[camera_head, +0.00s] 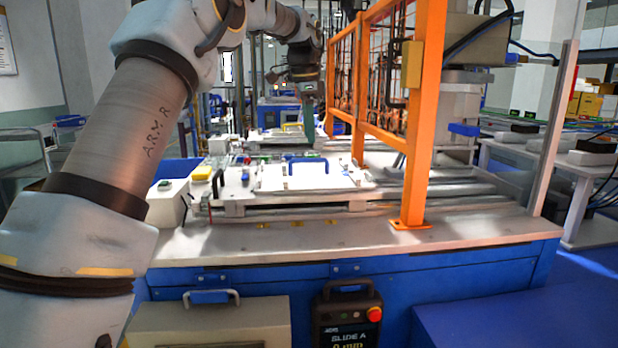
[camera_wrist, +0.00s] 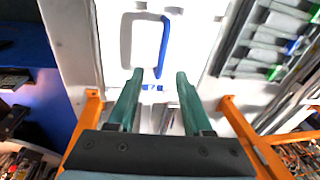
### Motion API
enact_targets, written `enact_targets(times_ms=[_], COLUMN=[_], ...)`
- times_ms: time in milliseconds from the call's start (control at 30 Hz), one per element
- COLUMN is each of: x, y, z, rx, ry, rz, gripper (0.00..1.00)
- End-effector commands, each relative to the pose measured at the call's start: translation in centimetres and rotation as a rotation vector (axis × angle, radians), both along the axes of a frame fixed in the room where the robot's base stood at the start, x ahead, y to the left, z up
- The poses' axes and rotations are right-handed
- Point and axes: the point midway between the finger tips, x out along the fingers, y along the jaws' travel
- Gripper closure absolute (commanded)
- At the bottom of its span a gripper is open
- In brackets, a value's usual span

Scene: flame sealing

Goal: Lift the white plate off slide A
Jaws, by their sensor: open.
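The white plate (camera_head: 275,178) lies on slide A (camera_head: 235,192), on the bench in the head view. A blue handle (camera_head: 308,161) stands up from the plate. In the wrist view the white plate (camera_wrist: 190,45) fills the top middle, and its blue handle (camera_wrist: 164,45) runs lengthwise with a shadow to its left. My gripper (camera_head: 308,143) points down above the slide in the head view. In the wrist view its green fingers (camera_wrist: 158,75) are open and empty. The handle's near end appears between the fingertips; the remaining height gap is hard to tell.
An orange guard frame (camera_head: 412,150) stands right of the slide and also shows in the wrist view (camera_wrist: 245,135). A pendant (camera_head: 347,315) on the bench front reads "SLIDE A 0 mm". A white box (camera_head: 166,205) stands at the slide's left end.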

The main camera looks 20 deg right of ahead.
Motion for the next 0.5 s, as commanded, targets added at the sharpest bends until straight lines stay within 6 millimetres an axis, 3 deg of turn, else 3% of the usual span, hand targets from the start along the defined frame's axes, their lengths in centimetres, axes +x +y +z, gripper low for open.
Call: enact_targets(times_ms=[200,500], x=[0.3,0.9], y=[-0.3,-0.6], z=[-3.2,-5.7], rx=[0.001,0.001], ry=[0.003,0.003], rz=[0.003,0.004], gripper=[0.50,0.50])
